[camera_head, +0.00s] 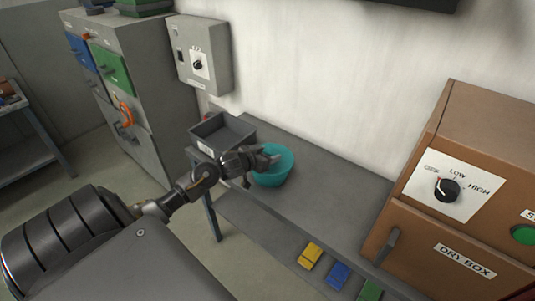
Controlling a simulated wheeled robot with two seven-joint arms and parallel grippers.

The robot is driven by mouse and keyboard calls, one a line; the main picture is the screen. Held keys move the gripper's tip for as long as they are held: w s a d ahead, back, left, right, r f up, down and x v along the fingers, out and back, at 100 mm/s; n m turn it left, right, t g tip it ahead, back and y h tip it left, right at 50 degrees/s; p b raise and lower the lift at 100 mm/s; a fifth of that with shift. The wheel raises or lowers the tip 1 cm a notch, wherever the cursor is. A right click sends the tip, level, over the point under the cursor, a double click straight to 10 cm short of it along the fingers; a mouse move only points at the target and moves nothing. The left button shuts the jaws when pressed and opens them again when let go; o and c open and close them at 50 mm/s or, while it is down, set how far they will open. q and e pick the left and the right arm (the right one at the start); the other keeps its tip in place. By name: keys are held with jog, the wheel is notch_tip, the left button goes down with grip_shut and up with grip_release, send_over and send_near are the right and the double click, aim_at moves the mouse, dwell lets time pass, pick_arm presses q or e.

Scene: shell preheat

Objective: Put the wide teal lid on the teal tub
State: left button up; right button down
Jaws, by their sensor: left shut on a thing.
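The teal tub (271,181) stands on the grey bench, just right of a grey open bin. My left gripper (271,159) reaches in from the left and is over the top of the tub. It is shut on what looks like the wide teal lid (286,158). The lid and the tub blend into one teal shape, and the fingers hide part of it. I cannot tell whether the lid is seated or just above the rim. My right gripper is not in view.
The grey bin (236,123) is close behind my left gripper. A brown dry box (450,225) stands at right. The bench between tub and dry box is clear.

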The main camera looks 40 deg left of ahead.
pick_arm(q)
jog(key=o, duration=1.1)
jog(key=shift+c, duration=0.2)
jog(key=shift+o, duration=0.2)
jog(key=shift+r, duration=0.2)
jog(key=shift+s, duration=0.35)
jog(key=v, duration=1.1)
jog(key=shift+s+r+b, duration=0.15)
jog(key=shift+r+b, duration=0.05)
jog(key=shift+b, duration=0.1)
jog(key=shift+d, duration=0.1)
